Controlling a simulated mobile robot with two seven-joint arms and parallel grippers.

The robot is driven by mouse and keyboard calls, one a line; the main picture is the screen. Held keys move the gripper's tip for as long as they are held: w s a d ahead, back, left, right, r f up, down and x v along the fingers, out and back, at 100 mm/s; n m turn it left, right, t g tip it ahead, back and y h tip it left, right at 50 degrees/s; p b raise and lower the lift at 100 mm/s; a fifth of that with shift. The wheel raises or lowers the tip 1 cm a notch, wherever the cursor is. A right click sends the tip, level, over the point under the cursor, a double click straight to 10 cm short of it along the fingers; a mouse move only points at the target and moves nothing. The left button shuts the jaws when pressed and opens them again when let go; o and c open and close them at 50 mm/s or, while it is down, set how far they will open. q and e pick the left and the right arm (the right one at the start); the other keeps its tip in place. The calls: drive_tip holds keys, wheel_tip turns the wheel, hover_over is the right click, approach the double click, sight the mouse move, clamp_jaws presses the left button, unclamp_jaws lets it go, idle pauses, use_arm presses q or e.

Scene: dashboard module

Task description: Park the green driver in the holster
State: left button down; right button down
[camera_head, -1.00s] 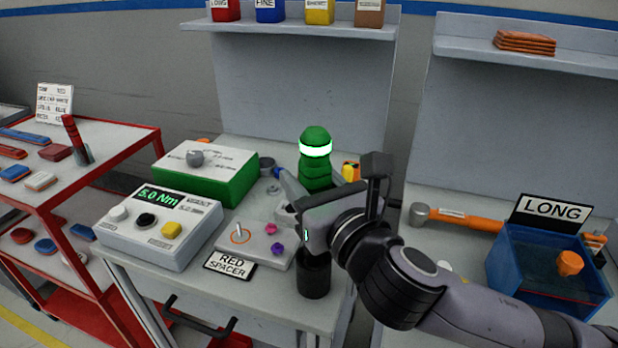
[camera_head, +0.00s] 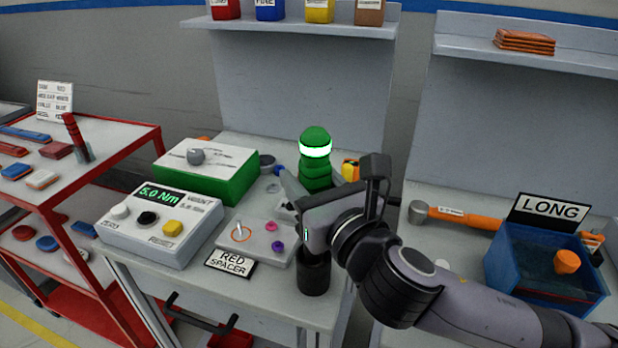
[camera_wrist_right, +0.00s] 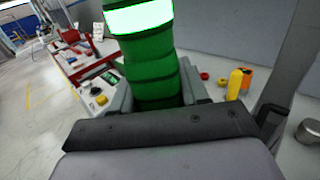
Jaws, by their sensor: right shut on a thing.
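The green driver (camera_head: 315,172), with a glowing white band near its top, stands upright in my right gripper (camera_head: 318,196). The gripper is shut on its green handle. In the right wrist view the handle (camera_wrist_right: 152,72) rises between the two fingers. A black upright cylinder, apparently the holster (camera_head: 313,274), stands at the bench's front edge directly below the gripper. My gripper hides the driver's lower end and the holster's top, so I cannot tell whether the driver is inside it. My left gripper is out of view.
Left of the holster are a plate with pegs (camera_head: 262,238), a RED SPACER sign (camera_head: 231,262) and a torque display box (camera_head: 160,225). A green box (camera_head: 205,172) stands behind. A hammer (camera_head: 455,216) and a blue LONG bin (camera_head: 540,262) are at the right.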

drive_tip(key=shift+f+b, duration=0.3)
drive_tip(key=shift+f, duration=0.2)
idle(0.6)
drive_tip(key=shift+c, duration=2.4)
unclamp_jaws()
drive_tip(key=shift+f, duration=0.15)
